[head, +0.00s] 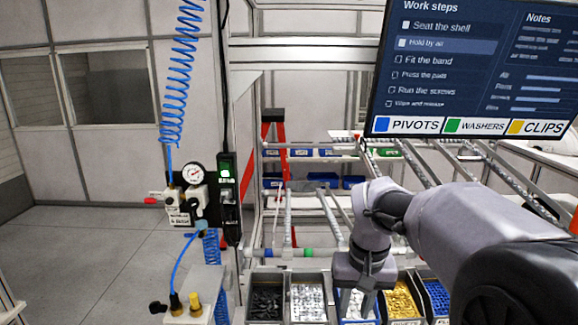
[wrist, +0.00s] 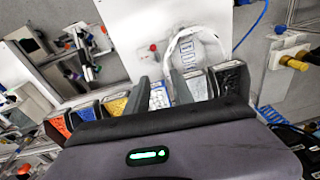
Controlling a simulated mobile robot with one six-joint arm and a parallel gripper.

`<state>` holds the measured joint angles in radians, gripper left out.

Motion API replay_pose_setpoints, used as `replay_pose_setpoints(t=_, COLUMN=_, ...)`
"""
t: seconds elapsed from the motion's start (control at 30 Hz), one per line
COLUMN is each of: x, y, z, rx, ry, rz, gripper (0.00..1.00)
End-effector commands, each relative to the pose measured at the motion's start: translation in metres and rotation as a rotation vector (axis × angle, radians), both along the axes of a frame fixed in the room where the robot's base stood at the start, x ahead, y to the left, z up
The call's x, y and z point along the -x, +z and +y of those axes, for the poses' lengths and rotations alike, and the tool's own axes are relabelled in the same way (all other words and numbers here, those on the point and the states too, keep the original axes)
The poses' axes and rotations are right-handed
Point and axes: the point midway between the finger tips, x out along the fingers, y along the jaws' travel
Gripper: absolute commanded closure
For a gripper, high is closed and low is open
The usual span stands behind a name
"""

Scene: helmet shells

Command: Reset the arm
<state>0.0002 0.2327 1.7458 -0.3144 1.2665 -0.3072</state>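My gripper (head: 357,303) points down over the row of parts bins in the head view, at the end of my grey arm, which reaches in from the right. In the wrist view my gripper (wrist: 159,84) shows two dark fingers standing apart with a gap between them. Nothing is held in the gap. A bin of whitish parts shows behind and between the fingers. The exact height of the fingertips above the bins is hard to tell.
Bins hold black parts (head: 266,301), silver parts (head: 308,302), yellow parts (head: 401,301) and blue parts (head: 437,297). A screen (head: 470,65) hangs upper right. A gauge panel (head: 193,193) with a coiled blue hose (head: 182,75) stands left. Floor (head: 110,245) at left is clear.

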Motion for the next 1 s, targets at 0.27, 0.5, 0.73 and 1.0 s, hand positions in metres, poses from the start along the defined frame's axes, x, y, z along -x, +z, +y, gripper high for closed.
replay_pose_setpoints(t=0.27, x=0.072, y=-0.050, z=0.011, rx=-0.066, ry=-0.096, rz=-0.134, gripper=0.71)
replay_pose_setpoints(t=0.5, x=0.171, y=-0.154, z=0.025, rx=-0.173, ry=-0.231, rz=-0.309, gripper=0.71)
replay_pose_setpoints(t=0.73, x=0.212, y=-0.204, z=0.031, rx=-0.236, ry=-0.303, rz=-0.392, gripper=0.71)
replay_pose_setpoints(t=1.0, x=0.213, y=-0.200, z=0.031, rx=-0.237, ry=-0.305, rz=-0.393, gripper=0.71)
